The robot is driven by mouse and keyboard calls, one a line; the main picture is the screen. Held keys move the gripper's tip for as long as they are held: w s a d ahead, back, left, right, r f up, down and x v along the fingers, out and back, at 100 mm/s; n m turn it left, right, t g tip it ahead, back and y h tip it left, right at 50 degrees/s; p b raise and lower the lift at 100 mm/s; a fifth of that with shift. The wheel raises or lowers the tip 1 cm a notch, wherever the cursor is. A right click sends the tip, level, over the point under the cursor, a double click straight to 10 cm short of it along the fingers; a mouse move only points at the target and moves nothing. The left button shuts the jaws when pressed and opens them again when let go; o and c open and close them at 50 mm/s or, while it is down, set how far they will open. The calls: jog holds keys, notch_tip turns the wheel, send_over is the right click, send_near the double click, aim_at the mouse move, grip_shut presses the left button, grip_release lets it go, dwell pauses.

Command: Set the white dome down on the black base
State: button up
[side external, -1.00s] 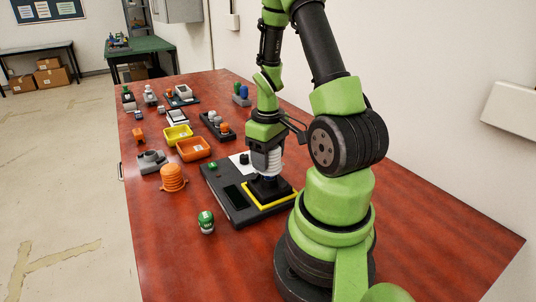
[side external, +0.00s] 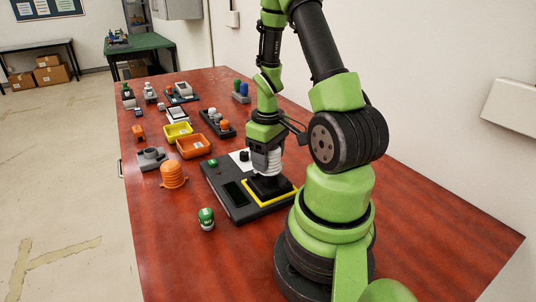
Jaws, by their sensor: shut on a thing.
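My gripper (side external: 266,164) is shut on the white dome (side external: 275,164), a ribbed piece that shows partly behind the grey fingers. The black base (side external: 269,188) stands directly below it, inside a yellow square outline (side external: 282,201) on a dark grey board (side external: 227,196). The dome's lower edge is at the top of the base, with no clear gap between them. I cannot tell whether it rests fully on the base.
An orange ribbed dome (side external: 173,176) and a green-topped can (side external: 206,219) stand left of the board. Orange (side external: 195,147) and yellow (side external: 178,132) trays and several small parts lie farther back. The table front is clear.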

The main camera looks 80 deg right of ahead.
jog(key=shift+f, duration=0.65)
jog(key=shift+f, duration=0.3)
jog(key=shift+f, duration=0.65)
dwell(1.1)
jog(key=o, duration=1.3)
jog(key=shift+r, duration=0.1)
jog(key=shift+r, duration=3.15)
